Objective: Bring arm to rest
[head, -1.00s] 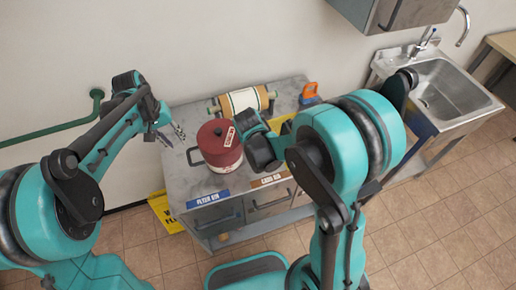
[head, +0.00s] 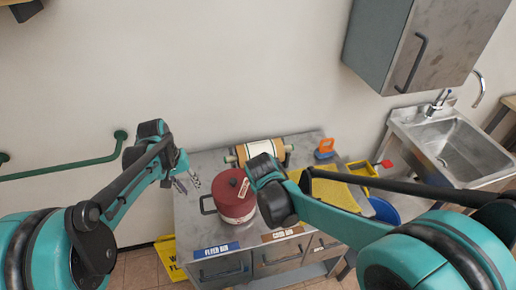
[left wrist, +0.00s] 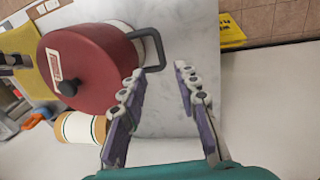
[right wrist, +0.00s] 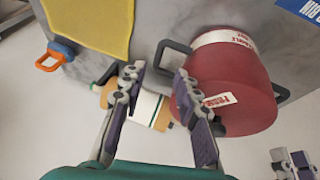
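My left gripper (head: 187,184) hangs over the left part of the metal counter (head: 190,222), to the left of the red pot. In the left wrist view its fingers (left wrist: 160,100) are apart with nothing between them. My right arm crosses in front of the counter, and its wrist hides the right gripper in the head view. In the right wrist view the right gripper's fingers (right wrist: 160,95) are apart and empty, with a pot handle showing beyond them. The red lidded pot (head: 233,196) stands upright on the counter between the two grippers.
A tan roll (head: 264,152) lies behind the pot. An orange-handled item (head: 325,149), a yellow cloth (head: 335,190) and a yellow tray (head: 362,170) are on the right. A wall cabinet (head: 385,40), a sink (head: 455,150) and a green wall rail (head: 70,168) surround the counter.

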